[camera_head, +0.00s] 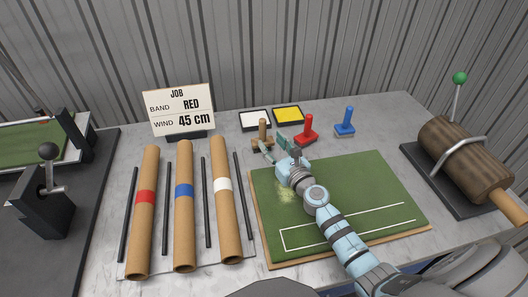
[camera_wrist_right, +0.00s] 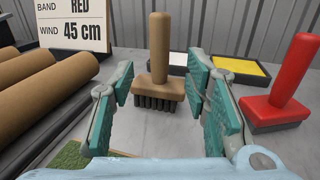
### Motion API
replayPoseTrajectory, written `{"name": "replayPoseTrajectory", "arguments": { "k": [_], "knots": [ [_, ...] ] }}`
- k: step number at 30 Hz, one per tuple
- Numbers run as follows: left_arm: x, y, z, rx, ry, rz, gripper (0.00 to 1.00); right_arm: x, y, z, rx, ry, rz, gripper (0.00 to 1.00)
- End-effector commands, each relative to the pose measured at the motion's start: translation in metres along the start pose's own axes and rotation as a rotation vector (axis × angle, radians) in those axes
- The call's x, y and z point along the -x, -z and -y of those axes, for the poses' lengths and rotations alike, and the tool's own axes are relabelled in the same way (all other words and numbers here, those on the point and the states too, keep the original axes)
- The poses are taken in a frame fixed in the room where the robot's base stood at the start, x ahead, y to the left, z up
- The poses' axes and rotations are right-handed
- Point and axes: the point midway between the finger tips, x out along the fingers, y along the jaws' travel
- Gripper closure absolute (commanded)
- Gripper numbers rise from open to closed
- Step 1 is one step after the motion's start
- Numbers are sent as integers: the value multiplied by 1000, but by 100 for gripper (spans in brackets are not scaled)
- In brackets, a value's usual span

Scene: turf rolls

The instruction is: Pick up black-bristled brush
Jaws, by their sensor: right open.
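The black-bristled brush (camera_wrist_right: 159,62) has a tan upright handle and a tan block with black bristles. It stands upright on the grey table in the right wrist view, between and just beyond my right gripper's teal finger pads. In the head view the brush (camera_head: 262,129) stands behind the turf mat, partly hidden by the gripper. My right gripper (camera_head: 275,148) is open and empty, with its fingers pointing at the brush; in the wrist view the gripper (camera_wrist_right: 160,105) has one pad on each side. My left gripper is not in view.
A red stamp-like tool (camera_head: 306,129) and a blue one (camera_head: 345,122) stand right of the brush. White (camera_head: 255,121) and yellow (camera_head: 288,115) pads lie behind it. Cardboard tubes (camera_head: 184,215) lie left of the green turf board (camera_head: 370,180). A job sign (camera_head: 180,109) stands at the back.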

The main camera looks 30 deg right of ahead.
Motion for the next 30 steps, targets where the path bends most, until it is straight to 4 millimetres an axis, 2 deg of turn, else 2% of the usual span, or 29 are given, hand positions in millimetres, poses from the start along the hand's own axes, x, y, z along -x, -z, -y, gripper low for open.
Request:
{"name": "replayPoseTrajectory", "arguments": {
  "k": [3,9,12,17,25,30],
  "knots": [
    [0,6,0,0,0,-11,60,-17,0,0,-3,1,-8,57],
    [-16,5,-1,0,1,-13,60,-56,2,2,-4,5,-8,57],
    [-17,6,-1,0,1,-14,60,-64,0,2,-3,5,-9,57],
    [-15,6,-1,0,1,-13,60,-64,-1,2,-3,3,-9,57],
    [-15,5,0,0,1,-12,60,-64,-2,2,-2,4,-9,99],
    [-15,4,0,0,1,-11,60,-64,-2,2,-2,5,-8,100]
  ]
}}
